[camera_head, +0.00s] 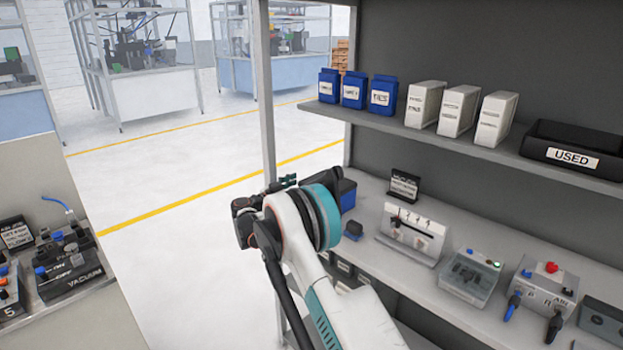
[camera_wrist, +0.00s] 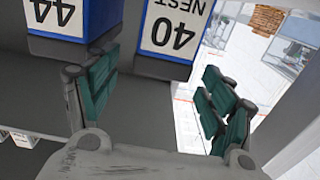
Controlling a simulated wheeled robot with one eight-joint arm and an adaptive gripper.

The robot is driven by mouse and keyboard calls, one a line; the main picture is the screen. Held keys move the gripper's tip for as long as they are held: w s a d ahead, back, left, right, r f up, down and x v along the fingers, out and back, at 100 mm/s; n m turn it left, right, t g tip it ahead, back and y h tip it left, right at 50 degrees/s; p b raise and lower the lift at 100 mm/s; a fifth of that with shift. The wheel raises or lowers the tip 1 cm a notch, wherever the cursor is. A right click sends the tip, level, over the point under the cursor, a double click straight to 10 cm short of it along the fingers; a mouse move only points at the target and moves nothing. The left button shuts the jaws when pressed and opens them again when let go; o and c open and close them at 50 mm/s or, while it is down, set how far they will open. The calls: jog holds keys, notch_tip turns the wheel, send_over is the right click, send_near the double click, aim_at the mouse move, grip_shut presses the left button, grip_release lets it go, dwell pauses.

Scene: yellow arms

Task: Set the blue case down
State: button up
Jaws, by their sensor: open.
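In the wrist view a blue case with a white label reading "40 NEST" (camera_wrist: 176,27) shows upside down at the top centre. It lies between or just beyond my gripper's green fingers (camera_wrist: 160,95), which are spread apart with a gap between them. I cannot tell whether they touch it. A second blue case labelled "44" (camera_wrist: 65,20) is at the upper left. In the head view three blue cases (camera_head: 328,86) (camera_head: 354,91) (camera_head: 382,97) stand upright on the upper shelf. My gripper (camera_head: 286,182) is mostly hidden behind my wrist, left of the shelving.
The upper shelf (camera_head: 455,141) also bears white cases (camera_head: 457,111) and a black "USED" bin (camera_head: 573,151). A post (camera_head: 264,100) stands near my arm. Devices (camera_head: 412,235) and a dark blue box (camera_head: 346,193) are on the lower bench. Open floor (camera_head: 150,180) lies left.

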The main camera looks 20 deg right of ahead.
jog(key=shift+p+v, duration=0.3)
jog(key=shift+v, duration=1.6)
jog(key=s+a+r+n+y, duration=0.1)
jog(key=s+r+n+y, duration=0.3)
jog(key=s+r, duration=0.45)
jog(key=s+a+r+n+y, duration=0.2)
jog(key=s+r+n+y, duration=0.3)
jog(key=s, duration=0.7)
jog(key=s+a+f+n+y, duration=0.1)
jog(key=s+a, duration=0.3)
jog(key=s, duration=0.6)
jog(key=s+a+f+n+y, duration=0.2)
jog(key=s+a+y, duration=0.2)
jog(key=s, duration=0.7)
jog(key=s+a+f+n+t+y, duration=0.1)
jog(key=s+a, duration=0.4)
jog(key=s, duration=0.6)
jog(key=shift+s+f+n+y, duration=0.25)
jog(key=shift+f+n+y, duration=0.3)
jog(key=shift+y, duration=0.45)
